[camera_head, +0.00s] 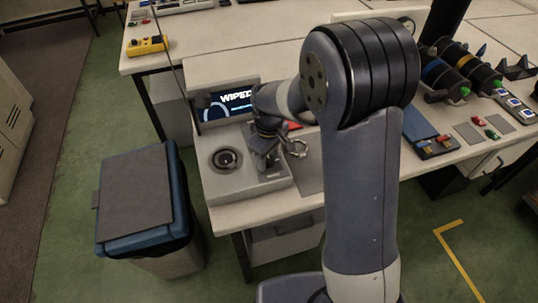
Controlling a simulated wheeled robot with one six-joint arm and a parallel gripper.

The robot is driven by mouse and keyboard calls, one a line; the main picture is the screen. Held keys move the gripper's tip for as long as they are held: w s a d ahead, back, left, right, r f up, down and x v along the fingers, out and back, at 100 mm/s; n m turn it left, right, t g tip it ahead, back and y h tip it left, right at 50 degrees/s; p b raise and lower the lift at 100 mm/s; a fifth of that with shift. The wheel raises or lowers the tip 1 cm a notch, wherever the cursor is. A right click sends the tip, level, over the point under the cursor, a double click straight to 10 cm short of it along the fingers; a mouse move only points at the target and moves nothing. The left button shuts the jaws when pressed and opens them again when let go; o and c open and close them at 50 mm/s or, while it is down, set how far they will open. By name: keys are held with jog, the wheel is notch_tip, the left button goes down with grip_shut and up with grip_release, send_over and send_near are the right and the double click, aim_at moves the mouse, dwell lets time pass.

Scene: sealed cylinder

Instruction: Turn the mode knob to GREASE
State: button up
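A grey device (215,190) stands on the near left end of the workbench. Its upright screen (225,106) is lit and shows the letters "WIPE" and more, partly hidden by my arm. A round dark-ringed opening or dial (226,159) sits on the left of its top face. My gripper (266,166) points down at the right part of the top face, to the right of the round part. The mode knob cannot be made out; it may be hidden behind my gripper. The gripper's fingers are too small and covered to tell whether they are open or shut.
A lidded bin (137,198) stands on the floor to the left. A yellow tool (147,46) lies on the far bench. Dark cylinders (446,75) and a small tray (437,148) are at the right.

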jog(key=c, duration=0.9)
jog(key=shift+c, duration=0.2)
jog(key=shift+m, duration=0.3)
jog(key=m, duration=0.4)
jog(key=shift+b, duration=0.3)
jog(key=m, duration=0.4)
jog(key=shift+m, duration=0.4)
jog(key=m, duration=0.4)
jog(key=shift+b, duration=0.35)
jog(key=shift+m, duration=2.2)
